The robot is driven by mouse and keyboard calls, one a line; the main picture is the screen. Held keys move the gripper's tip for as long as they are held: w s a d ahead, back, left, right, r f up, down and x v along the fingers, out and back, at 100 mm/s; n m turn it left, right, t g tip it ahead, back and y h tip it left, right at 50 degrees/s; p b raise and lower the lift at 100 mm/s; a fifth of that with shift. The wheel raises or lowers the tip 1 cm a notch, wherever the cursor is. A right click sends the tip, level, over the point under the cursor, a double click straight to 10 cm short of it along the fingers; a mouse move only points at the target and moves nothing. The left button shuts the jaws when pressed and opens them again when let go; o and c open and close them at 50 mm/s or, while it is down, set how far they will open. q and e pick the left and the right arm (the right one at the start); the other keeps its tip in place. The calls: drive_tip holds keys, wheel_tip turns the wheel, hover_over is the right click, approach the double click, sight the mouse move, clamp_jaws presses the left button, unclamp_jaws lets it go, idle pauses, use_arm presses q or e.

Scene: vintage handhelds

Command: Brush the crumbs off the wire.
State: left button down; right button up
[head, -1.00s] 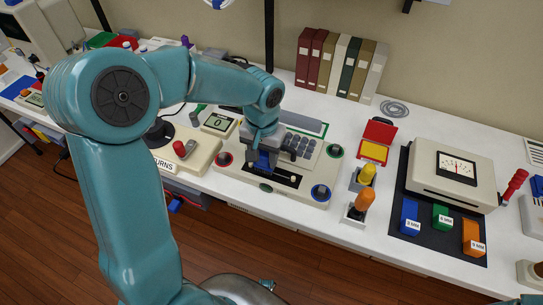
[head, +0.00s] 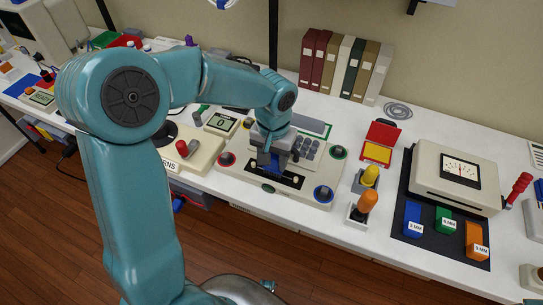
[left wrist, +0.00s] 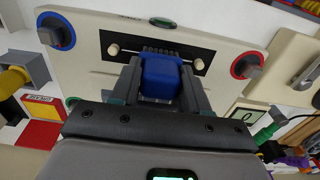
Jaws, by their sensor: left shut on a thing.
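My left gripper (head: 270,160) is shut on a blue brush (left wrist: 160,77) and points down at the black slot (head: 288,179) in the front of a cream console (head: 240,168). In the left wrist view, the blue block sits between both fingers, with dark bristles showing beyond it over the slot. Cream posts stand at either end of the slot, one at left (left wrist: 113,50) and one at right (left wrist: 197,64). I cannot make out any crumbs. My right gripper is not in view.
Round red, green and blue-ringed knobs sit at the console's corners. A cream meter (head: 455,178) and labelled blocks rest on a dark mat (head: 413,253). Binders (head: 344,67) stand behind.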

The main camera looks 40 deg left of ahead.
use_arm(q)
drive_tip(key=shift+r+p, duration=2.4)
drive_tip(key=shift+r, duration=0.65)
drive_tip(key=shift+f, duration=0.1)
